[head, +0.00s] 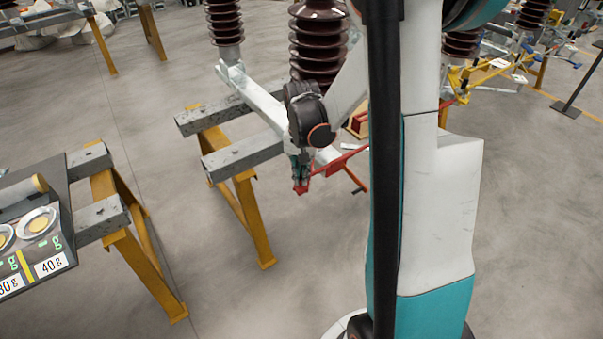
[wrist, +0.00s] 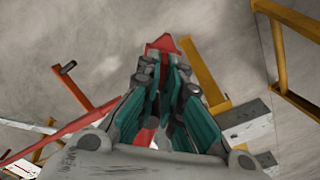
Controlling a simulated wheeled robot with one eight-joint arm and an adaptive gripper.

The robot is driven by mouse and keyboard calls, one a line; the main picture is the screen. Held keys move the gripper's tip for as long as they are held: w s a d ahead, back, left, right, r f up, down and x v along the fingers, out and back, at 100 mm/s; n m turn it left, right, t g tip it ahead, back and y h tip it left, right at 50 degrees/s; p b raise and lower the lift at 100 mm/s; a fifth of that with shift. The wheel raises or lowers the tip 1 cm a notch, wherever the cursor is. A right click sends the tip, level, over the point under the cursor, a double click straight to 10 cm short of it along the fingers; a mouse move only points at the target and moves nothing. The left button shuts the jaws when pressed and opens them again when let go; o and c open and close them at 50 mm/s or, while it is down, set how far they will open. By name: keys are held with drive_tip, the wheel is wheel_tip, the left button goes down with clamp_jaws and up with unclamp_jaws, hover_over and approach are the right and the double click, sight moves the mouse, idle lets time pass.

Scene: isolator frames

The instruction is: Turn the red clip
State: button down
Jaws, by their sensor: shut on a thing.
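The red clip (head: 301,189) is at the end of a red bar (head: 338,163) below the isolator frame. My gripper (head: 301,176) points down onto the clip and is shut on it. In the wrist view my gripper's teal-padded fingers (wrist: 168,92) stand on both sides of the red clip (wrist: 162,45), whose pointed end shows beyond the fingertips. The red bar also shows at the left of the wrist view (wrist: 78,124). The fingers hide the middle of the clip.
Brown ribbed insulators (head: 318,50) stand on the frame behind my gripper. Grey beams on yellow trestles (head: 252,220) are to the left. A tray with weights (head: 40,240) lies at the far left. Open grey floor (head: 270,305) is in front.

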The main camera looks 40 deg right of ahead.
drive_tip(key=c, duration=1.8)
unclamp_jaws()
drive_tip(key=shift+o, duration=0.2)
wheel_tip(320, 180, up, 12)
